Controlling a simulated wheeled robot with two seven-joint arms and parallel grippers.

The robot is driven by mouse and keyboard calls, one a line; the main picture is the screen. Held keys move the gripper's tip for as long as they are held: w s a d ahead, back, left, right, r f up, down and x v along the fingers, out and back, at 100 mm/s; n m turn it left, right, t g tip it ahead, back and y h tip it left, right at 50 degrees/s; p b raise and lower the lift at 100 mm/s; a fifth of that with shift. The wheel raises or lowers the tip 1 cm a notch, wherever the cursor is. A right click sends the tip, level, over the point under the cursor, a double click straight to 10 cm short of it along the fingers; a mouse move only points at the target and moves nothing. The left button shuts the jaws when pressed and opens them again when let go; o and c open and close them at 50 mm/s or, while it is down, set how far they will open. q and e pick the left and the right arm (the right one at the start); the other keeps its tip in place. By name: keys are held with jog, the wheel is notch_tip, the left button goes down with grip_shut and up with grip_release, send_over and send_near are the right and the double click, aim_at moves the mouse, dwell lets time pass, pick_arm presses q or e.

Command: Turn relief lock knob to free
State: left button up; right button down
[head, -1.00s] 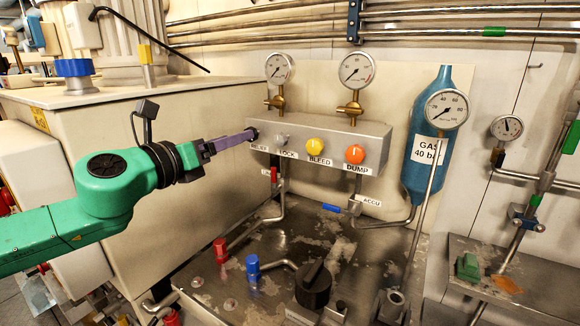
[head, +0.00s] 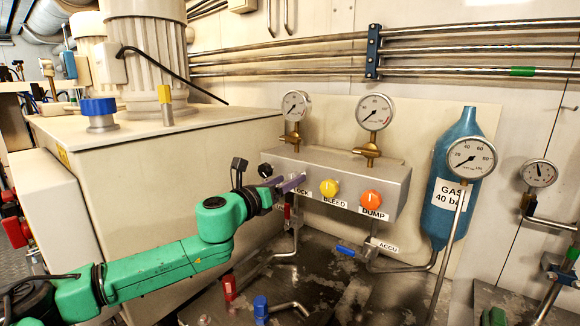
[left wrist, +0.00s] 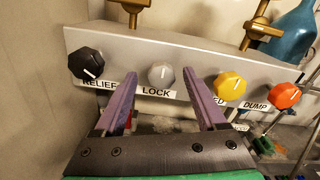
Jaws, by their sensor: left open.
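The grey lock knob (left wrist: 161,75) sits on the front of the valve block above the LOCK label, with a short pale mark on its face. In the left wrist view it lies between my two open purple fingers. In the head view my left gripper (head: 296,183) is in front of the panel at the LOCK label and hides this knob. I cannot tell whether the fingers touch it. The black relief knob (left wrist: 87,63) is left of the fingers, its white line pointing down and slightly right; it also shows in the head view (head: 265,170). My right gripper is not in view.
The yellow bleed knob (head: 328,187) and orange dump knob (head: 371,199) are to the right on the same block (head: 350,173). Two gauges (head: 295,105) stand above it. A large cream cabinet (head: 170,170) borders the left, and a blue gas bottle (head: 447,190) the right.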

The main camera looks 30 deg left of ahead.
pick_arm(q)
jog(key=shift+w+d+f, duration=0.15)
jog(key=shift+w+d, duration=0.05)
jog(key=shift+w, duration=0.7)
jog(key=shift+s, duration=0.15)
grip_shut()
jog(key=shift+n, duration=0.4)
jog(key=n+p, duration=0.3)
jog(key=n, duration=1.4)
